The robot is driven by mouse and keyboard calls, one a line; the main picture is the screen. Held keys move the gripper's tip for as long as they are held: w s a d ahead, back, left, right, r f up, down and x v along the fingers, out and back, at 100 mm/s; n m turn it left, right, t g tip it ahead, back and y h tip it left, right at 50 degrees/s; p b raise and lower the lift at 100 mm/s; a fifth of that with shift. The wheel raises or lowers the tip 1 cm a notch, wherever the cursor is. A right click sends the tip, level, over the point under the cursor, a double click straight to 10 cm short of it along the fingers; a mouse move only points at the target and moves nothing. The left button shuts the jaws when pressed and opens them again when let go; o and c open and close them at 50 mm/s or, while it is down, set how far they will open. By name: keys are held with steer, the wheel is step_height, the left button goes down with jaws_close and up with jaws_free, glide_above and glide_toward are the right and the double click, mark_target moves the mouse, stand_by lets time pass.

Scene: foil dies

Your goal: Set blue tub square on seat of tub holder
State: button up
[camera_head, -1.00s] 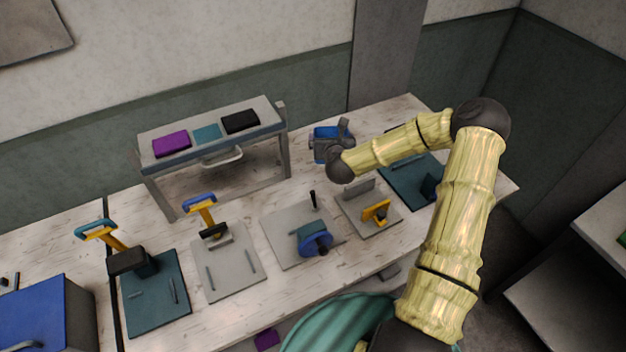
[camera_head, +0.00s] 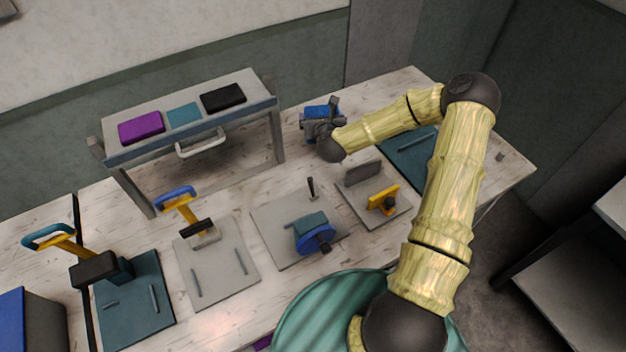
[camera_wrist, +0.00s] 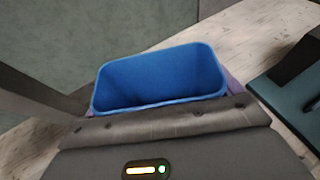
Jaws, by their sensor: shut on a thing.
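The blue tub (camera_head: 322,111) is at the back of the bench, right of the raised shelf. It is open at the top and looks empty in the wrist view (camera_wrist: 165,75). My gripper (camera_head: 320,127) is shut on it, with the grey gripper body hiding the tub's near side and lower part. I cannot tell whether the tub's base touches anything. I cannot pick out the tub holder for certain; its seat is not visible under the tub. A purplish strip shows beside the tub in the wrist view, but I cannot tell what it belongs to.
A raised shelf (camera_head: 117,155) carries purple, teal and black blocks. Toggle-handled fixtures (camera_head: 180,205) stand at front left. A plate with a blue wheel (camera_head: 315,237), a plate with a yellow clamp (camera_head: 384,199) and a teal plate (camera_head: 405,156) lie nearer. Bare bench shows at right.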

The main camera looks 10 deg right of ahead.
steer(key=shift+s+r, duration=0.1)
steer(key=shift+f+p, duration=0.85)
steer(key=shift+f, duration=2.3)
step_height(320, 180, down, 3)
steer(key=shift+f+p, duration=0.15)
steer(key=shift+p, duration=0.45)
steer(key=shift+f, duration=0.2)
steer(key=shift+f, duration=0.2)
steer(key=o, duration=0.7)
